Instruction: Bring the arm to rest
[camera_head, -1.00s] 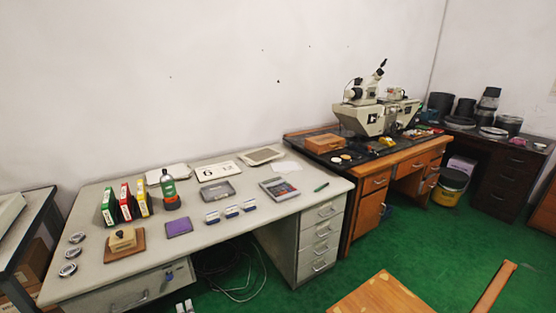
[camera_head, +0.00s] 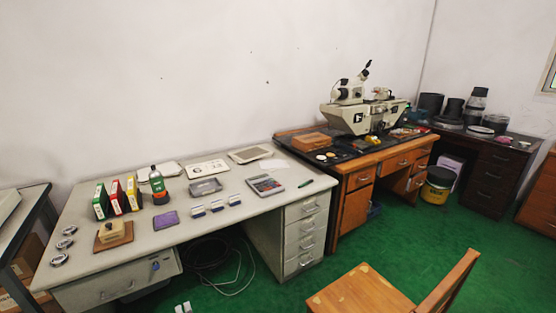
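Two small pale tips at the bottom edge of the head view look like the fingertips of my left gripper (camera_head: 183,308). They are in front of and below the grey desk (camera_head: 240,215), apart from it, with nothing seen between them. The rest of that gripper is cut off by the frame, so its opening is unclear. My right gripper is out of view. Several metal bearing rings (camera_head: 64,244) lie in a row at the desk's left end.
A wooden chair (camera_head: 362,291) stands at front right. Green floor (camera_head: 300,290) lies open between.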

